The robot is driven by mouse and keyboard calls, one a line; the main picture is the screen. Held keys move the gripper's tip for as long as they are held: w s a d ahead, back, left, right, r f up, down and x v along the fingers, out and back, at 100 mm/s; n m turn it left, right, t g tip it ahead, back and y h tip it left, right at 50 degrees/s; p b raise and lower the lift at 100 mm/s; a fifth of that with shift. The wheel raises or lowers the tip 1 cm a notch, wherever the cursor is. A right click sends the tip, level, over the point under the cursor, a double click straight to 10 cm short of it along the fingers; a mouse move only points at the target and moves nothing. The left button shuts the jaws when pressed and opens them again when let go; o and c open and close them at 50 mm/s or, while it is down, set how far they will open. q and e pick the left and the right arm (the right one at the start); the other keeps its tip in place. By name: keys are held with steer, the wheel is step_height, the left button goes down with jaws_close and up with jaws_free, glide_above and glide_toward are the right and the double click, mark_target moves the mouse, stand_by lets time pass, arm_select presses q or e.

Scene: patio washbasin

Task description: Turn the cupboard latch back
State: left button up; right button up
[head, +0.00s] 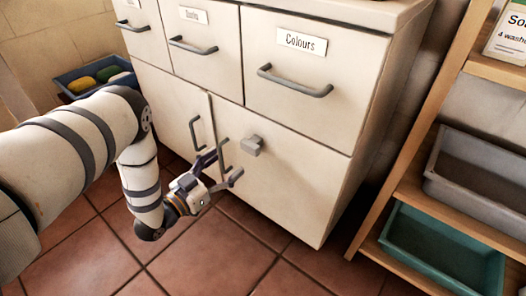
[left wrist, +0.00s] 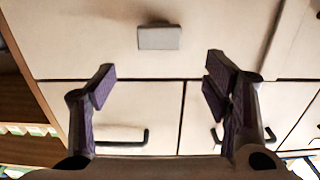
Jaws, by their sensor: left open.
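The cupboard latch (head: 252,144) is a small grey block on the cream cupboard door (head: 290,180), below the "Colours" drawer. In the left wrist view the latch (left wrist: 160,38) shows near the top centre, beyond the fingertips. My left gripper (head: 226,166) is open, low in front of the cupboard, to the left of and below the latch in the head view. Its two purple-padded fingers (left wrist: 160,78) are spread wide with nothing between them. It appears apart from the latch. My right gripper is not in view.
Two upright door handles (head: 195,133) (head: 223,156) are close to my left gripper. Drawers with bar handles (head: 295,82) are above. A wooden rack (head: 410,150) with a grey tub (head: 480,165) and a teal tub (head: 440,245) stands right. A blue crate (head: 75,75) is at back left. Tiled floor is clear in front.

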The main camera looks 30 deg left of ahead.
mark_target(247, 147)
arm_select(q)
steer(key=w, duration=0.3)
steer(key=w+b, duration=0.1)
steer(key=w, duration=0.2)
steer(key=w+b, duration=0.1)
steer(key=w, duration=0.2)
steer(key=shift+w+d, duration=0.2)
steer(key=shift+d, duration=0.2)
steer(key=shift+w, duration=0.55)
steer(key=c, duration=1.2)
